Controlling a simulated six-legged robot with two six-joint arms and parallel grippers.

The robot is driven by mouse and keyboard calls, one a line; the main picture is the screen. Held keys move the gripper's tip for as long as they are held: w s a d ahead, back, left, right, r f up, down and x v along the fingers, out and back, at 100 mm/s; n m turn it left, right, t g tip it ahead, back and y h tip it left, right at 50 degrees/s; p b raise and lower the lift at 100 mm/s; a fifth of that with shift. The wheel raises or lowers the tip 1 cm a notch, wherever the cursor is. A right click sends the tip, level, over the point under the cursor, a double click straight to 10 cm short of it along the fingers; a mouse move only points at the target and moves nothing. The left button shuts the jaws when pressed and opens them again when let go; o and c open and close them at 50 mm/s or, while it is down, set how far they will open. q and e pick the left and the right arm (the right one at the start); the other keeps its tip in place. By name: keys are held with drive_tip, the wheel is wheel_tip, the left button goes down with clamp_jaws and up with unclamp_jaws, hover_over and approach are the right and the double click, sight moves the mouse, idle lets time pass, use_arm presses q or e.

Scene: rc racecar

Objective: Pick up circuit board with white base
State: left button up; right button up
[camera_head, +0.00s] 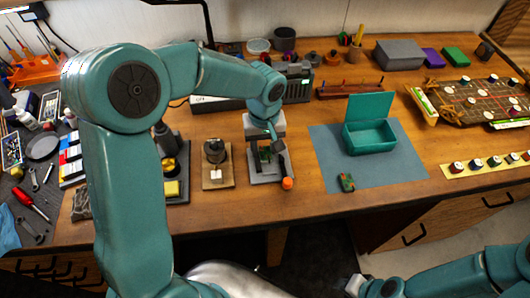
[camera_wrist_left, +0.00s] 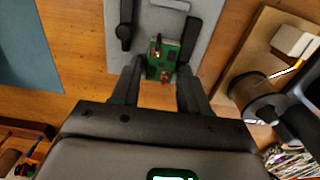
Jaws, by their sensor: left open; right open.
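A small green circuit board (camera_wrist_left: 163,56) stands above a grey base plate (camera_wrist_left: 200,42) in the left wrist view. A white piece shows at its far end. My left gripper (camera_wrist_left: 160,76) is open, with one finger on each side of the board's near end. I cannot tell if the fingers touch it. In the head view my left gripper (camera_head: 266,146) is over the grey stand with an orange knob (camera_head: 287,183), and hides most of the board. My right gripper (camera_head: 372,288) is open and empty at the bottom edge, away from the bench.
Another small green board (camera_head: 347,182) lies on the blue mat (camera_head: 395,172), in front of an open teal box (camera_head: 369,138). A brown wooden stand (camera_head: 217,177) is close on the left of the grey stand. Bare bench lies between stand and mat.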

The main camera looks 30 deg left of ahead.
use_arm(q)
drive_tip(key=c, duration=0.8)
